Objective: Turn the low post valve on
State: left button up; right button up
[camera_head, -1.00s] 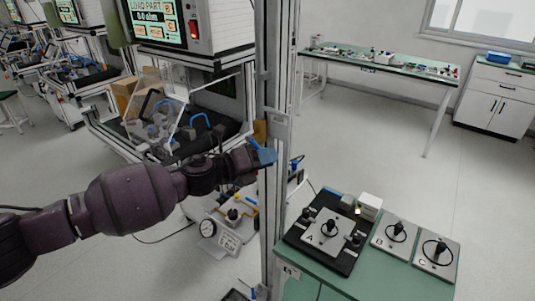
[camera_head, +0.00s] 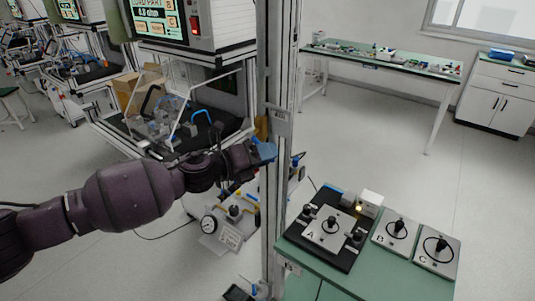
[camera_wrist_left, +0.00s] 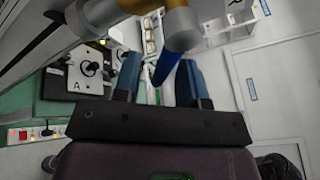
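In the left wrist view a brass valve body (camera_wrist_left: 182,27) is close at the top, with a blue lever (camera_wrist_left: 166,68) pointing down from it. My left gripper (camera_wrist_left: 158,78) has its two blue fingers apart, and the lever's end appears between them with gaps showing, so it does not look clamped. In the head view my left gripper (camera_head: 264,153) is in front of the metal post (camera_head: 271,190) and hides part of it. A little brass (camera_head: 262,127) shows at the post's left side above the gripper. My right gripper is not in view.
A green bench (camera_head: 325,270) with plates marked A, B and C stands right of the post. Open floor lies at the right.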

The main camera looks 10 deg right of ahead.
pick_arm(q)
jog(key=b+v, duration=0.1)
jog(key=v, duration=0.9)
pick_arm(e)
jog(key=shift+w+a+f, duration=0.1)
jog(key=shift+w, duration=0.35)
